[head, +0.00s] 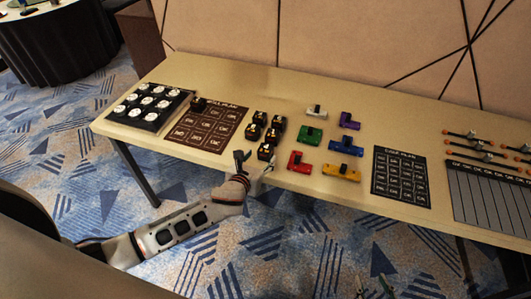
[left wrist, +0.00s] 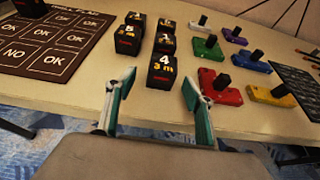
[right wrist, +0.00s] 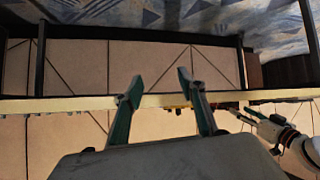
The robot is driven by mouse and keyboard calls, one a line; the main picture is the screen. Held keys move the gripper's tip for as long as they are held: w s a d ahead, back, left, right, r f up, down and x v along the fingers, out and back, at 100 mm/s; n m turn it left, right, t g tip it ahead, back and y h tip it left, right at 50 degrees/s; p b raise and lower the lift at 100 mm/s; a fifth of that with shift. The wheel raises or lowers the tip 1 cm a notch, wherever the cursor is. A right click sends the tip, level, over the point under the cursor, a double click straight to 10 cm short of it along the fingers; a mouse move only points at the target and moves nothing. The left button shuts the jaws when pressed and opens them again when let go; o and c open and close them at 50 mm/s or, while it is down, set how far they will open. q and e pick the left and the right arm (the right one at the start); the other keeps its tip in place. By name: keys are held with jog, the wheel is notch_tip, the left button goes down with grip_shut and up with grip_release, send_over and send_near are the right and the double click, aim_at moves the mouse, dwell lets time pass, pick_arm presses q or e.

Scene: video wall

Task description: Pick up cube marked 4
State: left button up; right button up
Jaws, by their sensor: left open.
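The cube marked 4 (left wrist: 162,74) is black with a white 4 and smaller orange marks. It stands upright at the table's front edge, nearest of a cluster of black cubes; in the head view it is the front one (head: 266,152). My left gripper (left wrist: 158,88) is open and empty, just in front of this cube, which lies ahead between its fingertips without visible contact. In the head view this gripper (head: 254,166) is at the table's front edge. My right gripper (right wrist: 158,88) is open and empty, below the table level; its tips show at the head view's bottom (head: 374,288).
Close behind stand a cube marked 5 (left wrist: 128,42) and a cube marked 1 (left wrist: 165,44). A brown OK/NO mat (head: 207,127) lies left; coloured blocks with black knobs, such as the red one (head: 299,162), lie right. The table (head: 350,192) has clear strips between.

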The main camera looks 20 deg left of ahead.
aim_at(263, 154)
pick_arm(q)
jog(key=x, duration=0.5)
jog(key=shift+w+d+f+b, duration=0.1)
jog(key=shift+w+d+b, duration=0.1)
jog(key=shift+w+b, duration=0.2)
jog(key=c, duration=1.2)
